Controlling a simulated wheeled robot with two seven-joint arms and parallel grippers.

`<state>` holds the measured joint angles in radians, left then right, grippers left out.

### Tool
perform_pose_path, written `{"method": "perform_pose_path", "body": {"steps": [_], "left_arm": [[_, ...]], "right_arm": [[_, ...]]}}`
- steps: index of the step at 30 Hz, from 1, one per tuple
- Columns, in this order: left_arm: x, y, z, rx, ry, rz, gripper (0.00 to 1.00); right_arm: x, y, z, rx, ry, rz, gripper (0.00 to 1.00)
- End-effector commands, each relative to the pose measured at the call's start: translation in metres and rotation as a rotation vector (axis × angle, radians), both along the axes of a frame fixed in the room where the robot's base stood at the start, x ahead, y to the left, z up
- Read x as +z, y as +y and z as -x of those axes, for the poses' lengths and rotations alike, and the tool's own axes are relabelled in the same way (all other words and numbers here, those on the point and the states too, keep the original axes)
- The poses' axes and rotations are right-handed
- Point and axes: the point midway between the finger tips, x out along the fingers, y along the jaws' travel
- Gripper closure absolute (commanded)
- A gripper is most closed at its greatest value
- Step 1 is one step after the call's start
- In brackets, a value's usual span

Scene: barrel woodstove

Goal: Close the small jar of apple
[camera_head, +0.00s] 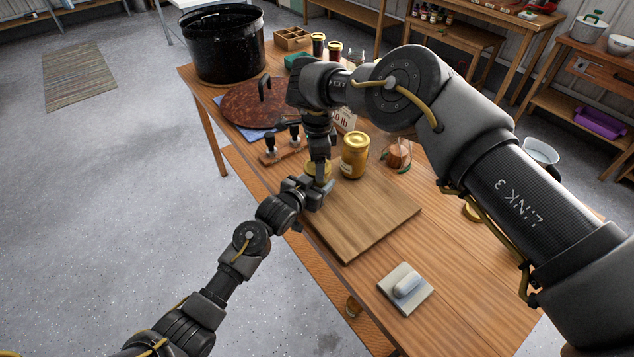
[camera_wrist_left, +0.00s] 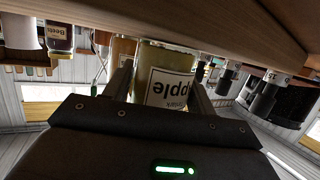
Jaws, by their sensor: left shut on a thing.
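The small apple jar (camera_wrist_left: 168,78) shows upside down in the left wrist view, its label reading "pple", between the fingers of my left gripper (camera_wrist_left: 160,92). In the head view my left gripper (camera_head: 314,184) is shut on this jar near the table's left edge. A gold lid (camera_head: 312,168) shows at the jar's top; whether it is seated or only resting cannot be told. My right gripper (camera_head: 321,168) points straight down at the lid from above. Its fingers are mostly hidden, so their opening is unclear.
A larger gold-lidded jar (camera_head: 354,155) stands close to the right, by a cutting board (camera_head: 375,222). A black pot (camera_head: 222,45) stands at the back.

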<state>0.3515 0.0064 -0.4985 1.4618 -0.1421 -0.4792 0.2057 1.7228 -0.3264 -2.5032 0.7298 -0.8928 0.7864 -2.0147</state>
Motion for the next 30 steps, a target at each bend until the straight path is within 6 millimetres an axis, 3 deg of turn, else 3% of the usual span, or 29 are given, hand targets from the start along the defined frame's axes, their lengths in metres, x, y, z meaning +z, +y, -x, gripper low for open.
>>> {"method": "perform_pose_path", "body": {"steps": [3, 11, 12, 16, 25, 30], "left_arm": [[-0.005, 0.002, 0.001, 0.004, 0.010, -0.004, 1.00], [-0.005, 0.002, 0.000, 0.005, 0.011, -0.004, 1.00], [-0.005, 0.002, 0.000, 0.005, 0.011, -0.004, 1.00], [-0.005, 0.002, 0.000, 0.005, 0.009, -0.004, 1.00], [-0.004, 0.002, 0.000, 0.003, 0.009, -0.004, 1.00], [-0.004, 0.002, 0.000, 0.003, 0.008, -0.004, 1.00]], "right_arm": [[-0.001, 0.000, 0.001, -0.087, 0.004, 0.001, 0.60], [-0.001, -0.001, 0.001, -0.091, 0.005, 0.003, 0.60], [-0.001, -0.001, 0.001, -0.090, 0.005, 0.003, 0.28], [-0.001, 0.000, 0.001, -0.089, 0.004, 0.001, 0.11], [0.002, 0.000, 0.000, -0.087, 0.001, 0.001, 0.11], [0.023, 0.000, 0.000, -0.086, -0.001, 0.001, 0.11]]}}
